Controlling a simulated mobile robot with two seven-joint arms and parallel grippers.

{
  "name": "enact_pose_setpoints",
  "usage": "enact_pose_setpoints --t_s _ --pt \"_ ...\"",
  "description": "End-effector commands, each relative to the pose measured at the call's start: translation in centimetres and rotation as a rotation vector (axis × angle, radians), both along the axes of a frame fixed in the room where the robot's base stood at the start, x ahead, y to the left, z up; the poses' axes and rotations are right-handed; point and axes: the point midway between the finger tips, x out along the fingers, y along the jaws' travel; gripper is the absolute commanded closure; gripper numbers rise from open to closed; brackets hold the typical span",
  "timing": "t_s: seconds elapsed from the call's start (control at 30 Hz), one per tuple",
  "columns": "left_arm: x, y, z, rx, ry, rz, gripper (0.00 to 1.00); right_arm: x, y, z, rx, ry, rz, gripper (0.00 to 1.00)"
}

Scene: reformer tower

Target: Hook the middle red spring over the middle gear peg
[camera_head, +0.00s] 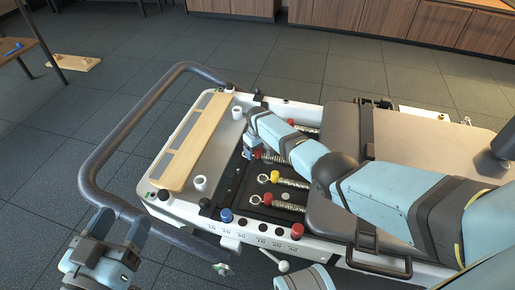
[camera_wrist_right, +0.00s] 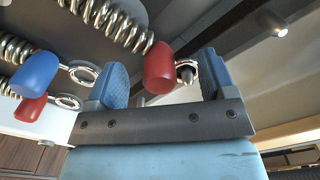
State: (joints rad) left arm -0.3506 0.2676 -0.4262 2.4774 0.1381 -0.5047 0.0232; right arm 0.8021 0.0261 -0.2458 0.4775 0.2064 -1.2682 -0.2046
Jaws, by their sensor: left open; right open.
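The middle red spring shows its red grip (camera_head: 257,154) and coil (camera_head: 275,158) beside my right gripper (camera_head: 250,148) in the head view. In the right wrist view, its red grip (camera_wrist_right: 160,68) lies between the fingers of my open right gripper (camera_wrist_right: 163,80), with the metal end ring close to the right finger. A small dark post shows at that ring; whether the ring is around it I cannot tell. The middle gear peg is hidden behind my right gripper in the head view. My left gripper (camera_head: 98,245) is open and empty, low at the left.
A wooden footboard (camera_head: 195,140) and curved dark bar (camera_head: 110,150) are at left. The padded carriage (camera_head: 400,150) is at right.

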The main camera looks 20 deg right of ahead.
Motion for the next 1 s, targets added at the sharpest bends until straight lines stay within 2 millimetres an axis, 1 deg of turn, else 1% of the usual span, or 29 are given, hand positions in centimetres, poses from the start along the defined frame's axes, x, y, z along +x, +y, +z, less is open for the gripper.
enact_pose_setpoints --t_s 0.03,0.27,0.37,0.8,1.0 --pt "0.6 0.0 -0.3 0.010 -0.018 0.004 0.36 0.0 0.0 -0.5 0.000 0.000 0.000 0.23" --pt "1.2 0.4 1.3 0.051 -0.084 0.006 0.36 0.0 0.0 -0.3 0.000 0.000 0.000 0.23" --pt "0.9 0.3 1.8 0.038 -0.058 0.005 0.36 0.0 0.0 0.7 0.000 -0.001 0.000 0.23" --pt "-0.6 -0.5 1.7 -0.052 0.100 -0.002 0.36 0.0 0.0 3.5 0.000 0.000 0.000 0.23" --pt "-0.7 -0.5 3.0 -0.083 0.085 0.008 0.36 0.0 0.0 4.8 0.000 0.000 0.000 0.23"
